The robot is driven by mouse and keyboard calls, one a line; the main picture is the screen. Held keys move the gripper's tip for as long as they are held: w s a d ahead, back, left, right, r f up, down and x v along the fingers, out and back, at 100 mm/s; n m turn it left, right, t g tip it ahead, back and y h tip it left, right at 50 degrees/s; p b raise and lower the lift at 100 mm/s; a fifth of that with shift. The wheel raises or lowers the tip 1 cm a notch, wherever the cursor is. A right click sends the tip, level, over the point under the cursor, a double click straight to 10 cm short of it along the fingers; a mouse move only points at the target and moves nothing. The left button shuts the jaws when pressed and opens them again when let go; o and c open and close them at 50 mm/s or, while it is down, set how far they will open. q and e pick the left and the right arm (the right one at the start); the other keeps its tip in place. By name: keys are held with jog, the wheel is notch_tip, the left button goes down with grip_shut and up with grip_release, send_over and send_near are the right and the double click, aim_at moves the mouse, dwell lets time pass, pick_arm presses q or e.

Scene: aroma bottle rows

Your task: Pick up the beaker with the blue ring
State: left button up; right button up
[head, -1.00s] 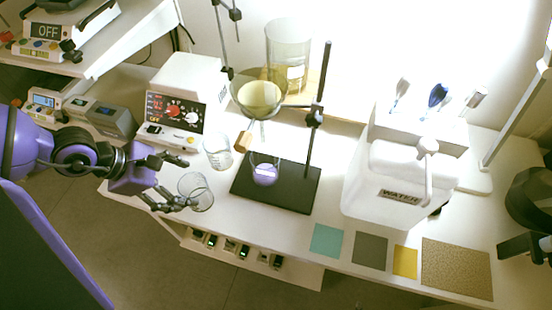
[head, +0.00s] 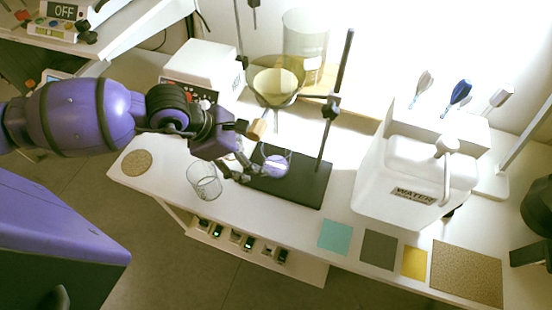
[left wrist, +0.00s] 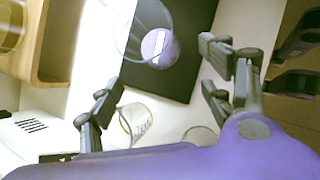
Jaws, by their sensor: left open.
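My left gripper (head: 243,166) is open, beside the black stand base, with its fingers toward the round flask of violet liquid (head: 276,163). The flask also shows ahead of the fingers in the left wrist view (left wrist: 158,46). A clear beaker (head: 204,181) stands to the left of the gripper near the table's front edge. Another beaker, with printed marks (left wrist: 135,122), shows low between the fingers in the left wrist view; in the head view the gripper hides it. I cannot make out a blue ring on either beaker.
A stand rod (head: 336,105) and a glass funnel (head: 275,86) rise close to my left gripper. A white WATER tank (head: 405,180) stands to the right. Coloured squares, including a teal one (head: 335,237), lie along the front edge. A round cork mat (head: 137,163) lies at left.

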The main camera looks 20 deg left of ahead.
aim_at(270, 150)
pick_arm(q)
jog(key=w+d, duration=0.2)
jog(key=d, duration=0.1)
jog(key=w+d, duration=0.1)
jog(key=shift+w+d+f+p, duration=0.1)
jog(key=shift+d+f+p, duration=0.05)
jog(key=shift+f+p, duration=0.2)
jog(key=shift+w+f, duration=0.1)
jog(key=shift+f, duration=0.1)
jog(key=c, duration=1.7)
